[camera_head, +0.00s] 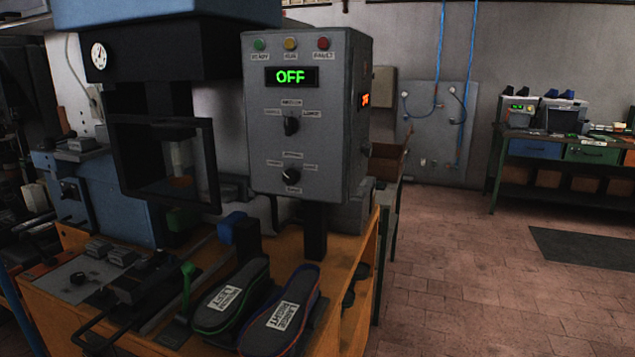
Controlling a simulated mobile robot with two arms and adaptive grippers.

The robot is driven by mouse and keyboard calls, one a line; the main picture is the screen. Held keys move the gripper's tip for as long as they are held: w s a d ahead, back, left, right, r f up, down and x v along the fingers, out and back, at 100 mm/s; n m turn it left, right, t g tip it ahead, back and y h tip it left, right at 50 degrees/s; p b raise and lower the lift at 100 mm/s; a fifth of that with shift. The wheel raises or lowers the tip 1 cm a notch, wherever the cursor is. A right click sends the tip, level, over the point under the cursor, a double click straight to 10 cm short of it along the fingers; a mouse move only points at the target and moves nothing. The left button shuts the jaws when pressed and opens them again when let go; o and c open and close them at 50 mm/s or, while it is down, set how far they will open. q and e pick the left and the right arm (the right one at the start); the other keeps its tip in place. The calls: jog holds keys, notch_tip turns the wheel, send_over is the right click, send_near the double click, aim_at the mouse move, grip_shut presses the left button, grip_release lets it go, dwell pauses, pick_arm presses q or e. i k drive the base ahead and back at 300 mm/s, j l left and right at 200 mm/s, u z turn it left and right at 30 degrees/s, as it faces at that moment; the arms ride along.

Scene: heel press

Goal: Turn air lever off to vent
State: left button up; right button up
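A grey control box (307,130) stands at centre with a green OFF display (291,76). It has an upper black knob (291,125) and a lower black knob (291,175); their small labels are too blurred to read. A round white pressure gauge (99,56) is on the dark press head at upper left. A small upright green lever (187,284) stands on the bench, left of the shoes. I cannot tell which control is the air lever. Neither of my grippers is in view.
The press (160,160) has a black-framed guard. A wall panel (437,132) carries blue hoses. The tiled floor (470,260) at right is open.

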aim_at(25, 236)
jog(key=u, duration=1.5)
jog(key=z, duration=0.55)
jog(key=i+j+z, duration=0.4)
jog(key=j+z, duration=0.15)
jog(key=i+j+z, duration=0.25)
jog(key=j, duration=0.25)
jog(key=i+j, duration=0.1)
jog(key=j, duration=0.35)
jog(key=i+j, duration=0.1)
jog(key=j, duration=0.35)
jog(key=i+z, duration=0.05)
